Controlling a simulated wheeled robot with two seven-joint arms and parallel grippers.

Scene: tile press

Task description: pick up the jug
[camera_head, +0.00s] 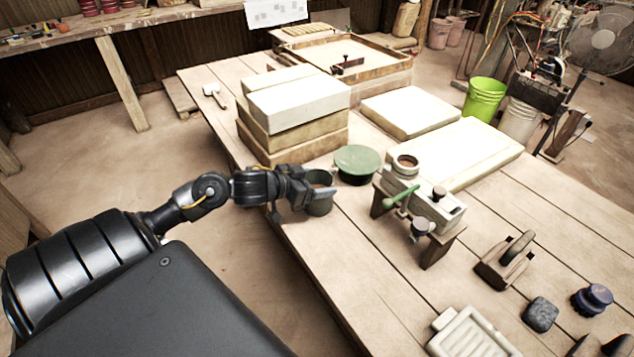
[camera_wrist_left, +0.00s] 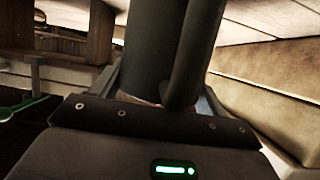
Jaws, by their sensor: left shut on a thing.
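The jug is a dark grey-green vessel (camera_head: 320,206) at the table's left edge in the head view. My left gripper (camera_head: 318,190) is shut on it, with the fingers at its upper part. In the left wrist view the dark jug (camera_wrist_left: 150,45) fills the middle, upright between the gripper's fingers (camera_wrist_left: 160,100), with its handle facing the camera. I cannot tell whether its base touches the table. My right gripper is not in view.
A green round-topped pot (camera_head: 357,163) stands close behind the jug. Stacked blocks (camera_head: 295,105) rise behind. A press-like device (camera_head: 425,203) with a green handle stands to the right. Bare planks (camera_head: 345,265) lie in front.

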